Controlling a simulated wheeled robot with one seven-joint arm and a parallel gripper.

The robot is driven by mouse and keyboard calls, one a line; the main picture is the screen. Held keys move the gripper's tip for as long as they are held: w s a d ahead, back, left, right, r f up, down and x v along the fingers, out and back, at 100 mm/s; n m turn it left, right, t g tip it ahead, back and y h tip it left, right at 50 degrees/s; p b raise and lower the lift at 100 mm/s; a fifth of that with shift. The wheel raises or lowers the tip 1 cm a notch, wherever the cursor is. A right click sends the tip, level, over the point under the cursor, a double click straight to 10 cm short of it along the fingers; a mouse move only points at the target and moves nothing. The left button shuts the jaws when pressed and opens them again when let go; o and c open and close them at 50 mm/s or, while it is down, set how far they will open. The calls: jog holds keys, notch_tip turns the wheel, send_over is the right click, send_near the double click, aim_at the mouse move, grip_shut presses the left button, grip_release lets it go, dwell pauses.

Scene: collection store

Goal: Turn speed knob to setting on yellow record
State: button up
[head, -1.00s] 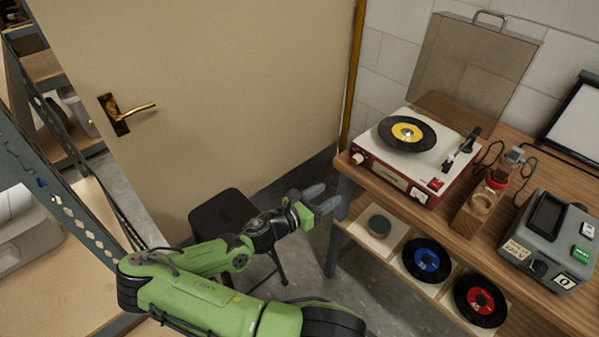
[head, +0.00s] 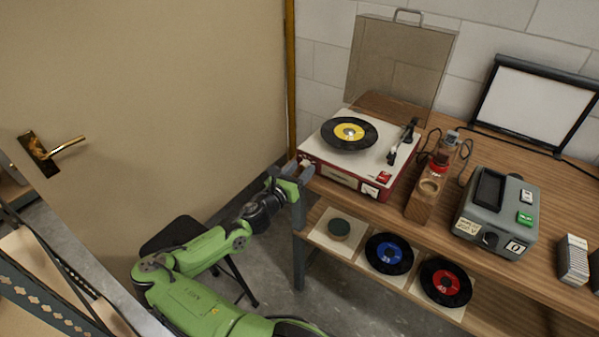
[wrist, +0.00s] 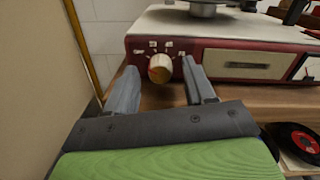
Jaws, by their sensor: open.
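The record player (head: 385,178) is red with a cream top and stands at the left end of the wooden bench. The black record with the yellow label (head: 349,132) lies on its platter. The speed knob (wrist: 160,68), cream with an orange-brown face, is on the left of the red front, with several small pale marks in an arc above it. Its pointer setting is too small to read. My gripper (head: 292,178) is at the bench's left corner, facing that front. In the wrist view its open fingers stand left and right of the knob, with no clear contact visible.
A beige door (head: 150,80) is close on the left, and a dark stool (head: 175,232) stands below my arm. Blue-label (head: 389,253) and red-label (head: 445,282) records lie on the lower shelf. A wooden block (head: 427,190) and grey device (head: 495,213) are to the right.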

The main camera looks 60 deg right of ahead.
jog(key=shift+c, duration=0.3)
grip_shut()
